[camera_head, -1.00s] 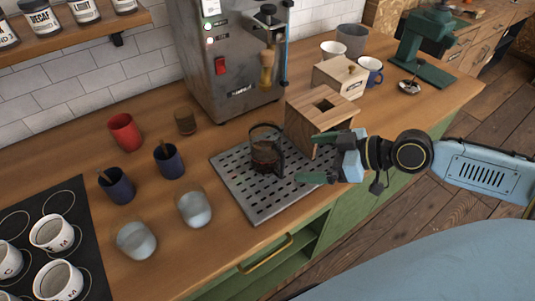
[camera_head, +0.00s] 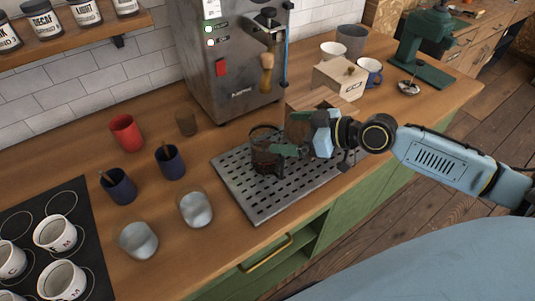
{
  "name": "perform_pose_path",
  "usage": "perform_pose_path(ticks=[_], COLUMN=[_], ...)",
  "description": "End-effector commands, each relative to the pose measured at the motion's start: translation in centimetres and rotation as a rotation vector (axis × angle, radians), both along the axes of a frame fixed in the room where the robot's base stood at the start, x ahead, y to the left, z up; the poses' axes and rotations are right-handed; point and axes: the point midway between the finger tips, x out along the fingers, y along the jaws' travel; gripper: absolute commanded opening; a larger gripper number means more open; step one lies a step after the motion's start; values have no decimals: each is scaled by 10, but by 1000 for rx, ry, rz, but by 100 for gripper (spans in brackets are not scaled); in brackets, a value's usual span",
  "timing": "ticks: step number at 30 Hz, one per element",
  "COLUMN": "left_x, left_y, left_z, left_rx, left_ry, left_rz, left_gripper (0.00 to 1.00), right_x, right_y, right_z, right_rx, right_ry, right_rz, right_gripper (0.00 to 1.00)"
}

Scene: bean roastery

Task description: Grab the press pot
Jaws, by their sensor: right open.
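The press pot (camera_head: 264,160) is a small glass pot with dark contents and a dark frame. It stands upright on the perforated metal tray (camera_head: 250,205) on the counter. My right gripper (camera_head: 290,143) comes in from the right at the pot's height. Its green fingers overlap the pot's right side in the picture, where the handle is mostly hidden. The gripper is open, and I cannot tell whether a finger touches the pot. My left gripper is not in view.
A wooden box (camera_head: 318,97) stands just behind my right gripper, partly hidden by it. The steel machine (camera_head: 235,75) rises behind the tray. Two glasses (camera_head: 195,208), dark blue cups (camera_head: 170,162) and a red cup (camera_head: 126,133) stand to the left. The tray's front is clear.

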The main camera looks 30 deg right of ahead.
Motion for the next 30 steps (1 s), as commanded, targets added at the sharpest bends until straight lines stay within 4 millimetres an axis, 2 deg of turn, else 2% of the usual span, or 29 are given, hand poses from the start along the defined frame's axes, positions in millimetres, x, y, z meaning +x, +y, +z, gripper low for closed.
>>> perform_pose_path(ticks=[3, 11, 21, 29, 30], left_x=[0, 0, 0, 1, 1], left_y=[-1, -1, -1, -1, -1], left_z=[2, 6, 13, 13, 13], left_rx=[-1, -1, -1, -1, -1], left_ry=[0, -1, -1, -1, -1], left_rz=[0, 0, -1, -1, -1], left_gripper=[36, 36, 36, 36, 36], right_x=[9, 18, 45, 46, 46], right_y=[7, 17, 42, 43, 43], right_z=[-4, -11, -29, -31, -31], right_rx=[2, 2, 0, -2, -2], right_ry=[-1, 2, 1, 1, 1], right_rz=[0, 1, 1, 1, 1], right_gripper=[99, 99, 99, 99, 96])
